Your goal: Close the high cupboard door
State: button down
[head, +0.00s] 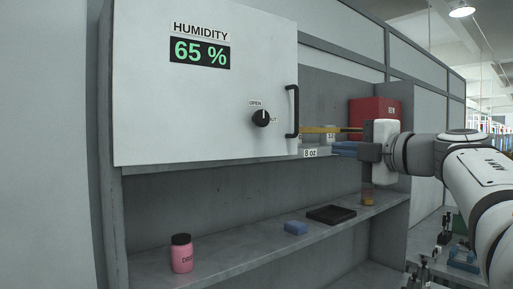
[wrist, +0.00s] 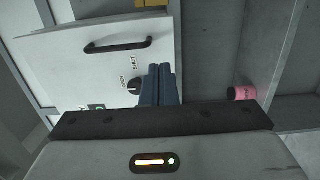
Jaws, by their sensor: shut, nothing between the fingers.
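The high cupboard door (head: 200,110) is a white panel at the upper left of the head view, with a dark knob (head: 261,118) and a black bar handle (head: 292,111) near its right edge. Shelf contents show past that edge, so the door does not cover the whole cupboard. In the wrist view the door (wrist: 75,75) fills the upper left, with its handle (wrist: 115,45) and knob (wrist: 134,86). My gripper (head: 337,149) is right of the handle, its blue fingers pointing left. In the wrist view the fingers (wrist: 158,68) are together and empty. Contact with the door is not visible.
A red box (head: 374,110) stands behind my gripper. On the lower shelf (head: 250,237) are a pink jar (head: 182,254), a blue block (head: 296,227) and a black tray (head: 331,215). The pink jar also shows in the wrist view (wrist: 244,93).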

aim_at(289, 143)
jog(key=p+x, duration=0.3)
jog(key=x, duration=1.1)
jog(key=shift+p, duration=0.35)
jog(key=shift+w+a+r+p, duration=0.1)
jog(key=shift+w+a+p, duration=0.1)
jog(key=shift+w+p, duration=0.15)
jog(key=p+x, duration=0.1)
jog(key=x, duration=0.2)
jog(key=shift+d, duration=0.1)
jog(key=shift+s+r, duration=0.1)
jog(key=shift+d, duration=0.1)
